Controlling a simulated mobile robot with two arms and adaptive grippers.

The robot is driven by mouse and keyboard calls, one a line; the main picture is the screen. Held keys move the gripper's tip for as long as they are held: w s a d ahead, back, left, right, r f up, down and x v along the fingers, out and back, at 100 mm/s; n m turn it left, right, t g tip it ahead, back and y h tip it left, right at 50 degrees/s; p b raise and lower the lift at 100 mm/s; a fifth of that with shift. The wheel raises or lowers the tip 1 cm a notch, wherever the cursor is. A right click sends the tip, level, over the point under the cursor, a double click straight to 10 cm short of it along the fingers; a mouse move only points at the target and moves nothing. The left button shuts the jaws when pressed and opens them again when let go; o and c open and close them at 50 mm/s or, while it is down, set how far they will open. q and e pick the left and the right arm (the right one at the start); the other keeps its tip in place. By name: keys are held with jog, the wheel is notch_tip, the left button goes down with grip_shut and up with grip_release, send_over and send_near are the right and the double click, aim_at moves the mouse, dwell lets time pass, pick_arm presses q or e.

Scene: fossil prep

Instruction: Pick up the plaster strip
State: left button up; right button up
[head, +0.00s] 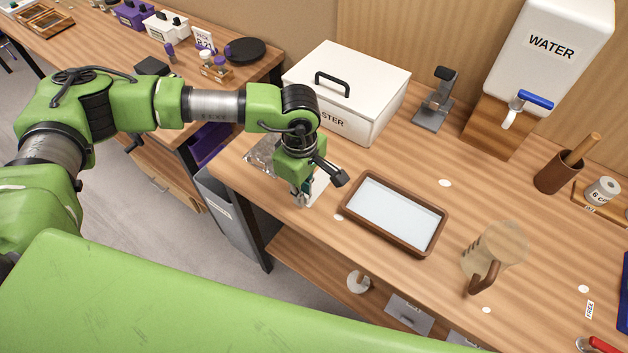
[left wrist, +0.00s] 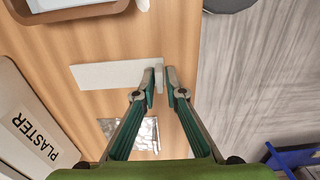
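The plaster strip (left wrist: 105,75) is a flat white piece lying on the wooden bench, near its edge, in the left wrist view. In the head view a part of it (head: 319,187) shows beside my left gripper (head: 303,200). In the left wrist view my left gripper (left wrist: 159,82) points down at the strip's right end. Its fingers are close together, with a narrow pale upright piece of that end between them. The strip still looks flat on the bench. My right gripper is in neither view.
A brown-rimmed tray of pale liquid (head: 396,212) is right of my left gripper. A white plaster box (head: 347,88) stands behind it, and crumpled foil (head: 262,153) lies to the left.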

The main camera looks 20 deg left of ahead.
pick_arm(q)
jog(key=shift+f, duration=0.25)
grip_shut()
jog(key=shift+r, duration=0.1)
jog(key=shift+r+b, duration=0.3)
jog(key=shift+r, duration=0.25)
jog(key=s+r+b, duration=0.6)
jog(key=s+r, duration=0.5)
jog(key=s, duration=0.3)
jog(key=shift+a+r, duration=0.4)
jog(key=shift+a, duration=0.05)
